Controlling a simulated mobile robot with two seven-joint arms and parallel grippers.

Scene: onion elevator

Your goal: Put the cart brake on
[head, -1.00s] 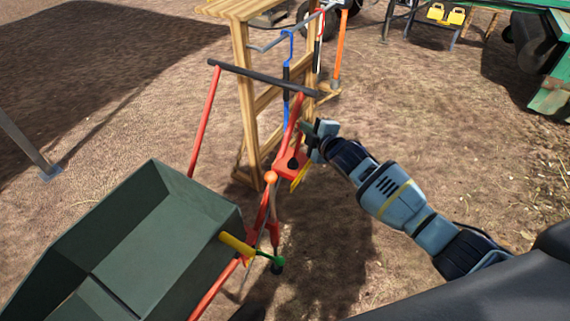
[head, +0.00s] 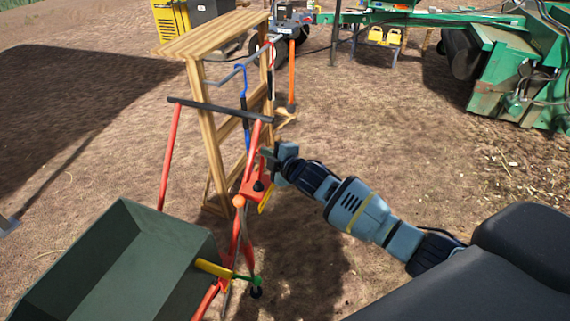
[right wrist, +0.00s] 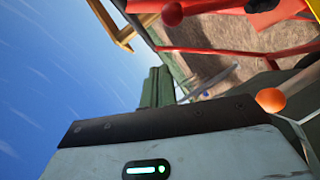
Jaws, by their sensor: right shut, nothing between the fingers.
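The cart has a dark green tub (head: 120,265) at the lower left and a red handle frame (head: 170,160) with a black crossbar (head: 220,111). An orange ball knob (head: 239,201) sits on the red frame below a red bracket (head: 256,188); an orange ball (right wrist: 270,100) also shows in the right wrist view. A yellow and green lever (head: 213,268) sticks out by the tub. I cannot tell which part is the brake. My right gripper (head: 270,157) is shut and empty, close beside the frame's right bar above the bracket. Whether it touches is unclear. My left gripper is out of view.
A wooden rack (head: 208,130) with hanging tools stands just behind the cart handle. Green machinery (head: 500,75) is at the upper right. Open dirt ground (head: 400,150) lies to the right of the cart.

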